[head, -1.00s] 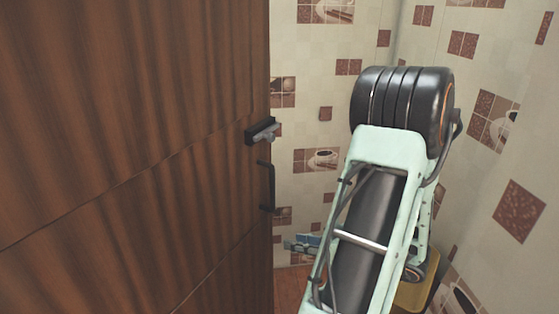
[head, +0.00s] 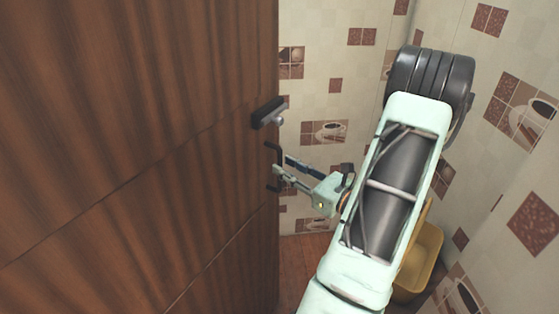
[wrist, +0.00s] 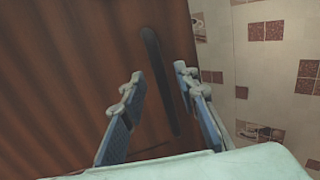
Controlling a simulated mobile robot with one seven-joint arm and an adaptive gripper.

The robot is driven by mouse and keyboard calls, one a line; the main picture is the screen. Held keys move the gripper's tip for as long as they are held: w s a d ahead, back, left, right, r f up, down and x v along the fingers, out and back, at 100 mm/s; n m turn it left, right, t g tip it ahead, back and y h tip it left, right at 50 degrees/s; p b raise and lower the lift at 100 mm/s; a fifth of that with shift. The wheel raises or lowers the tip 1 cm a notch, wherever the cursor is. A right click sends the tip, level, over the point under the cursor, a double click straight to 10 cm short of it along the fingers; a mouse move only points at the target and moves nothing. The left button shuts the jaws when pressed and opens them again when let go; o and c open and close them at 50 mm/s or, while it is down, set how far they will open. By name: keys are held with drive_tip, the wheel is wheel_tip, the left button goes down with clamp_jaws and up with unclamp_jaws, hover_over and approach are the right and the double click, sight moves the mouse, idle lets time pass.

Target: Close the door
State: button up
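The brown wooden door (head: 150,150) fills the left of the head view, with its free edge near the middle. Its black pull handle (head: 272,152) is on that edge, below a dark latch fitting (head: 268,112) with a grey knob. My gripper (head: 280,172) is at the pull handle in the head view. In the wrist view my gripper (wrist: 158,82) has its two blue fingers apart, with the dark bar handle (wrist: 158,75) showing between and beyond them. I cannot tell whether a finger touches the handle.
A tiled wall (head: 335,60) with cup pictures stands behind the door edge, and another wall is close on the right. A yellow bin (head: 425,262) stands on the floor at the lower right, beside my arm. A strip of reddish floor (head: 305,262) is clear.

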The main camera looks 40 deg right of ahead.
drive_tip(key=shift+w+a, duration=0.15)
drive_tip(key=shift+w, duration=0.65)
drive_tip(key=shift+w+a, duration=0.1)
drive_tip(key=shift+w, duration=0.7)
drive_tip(key=shift+c, duration=0.2)
clamp_jaws()
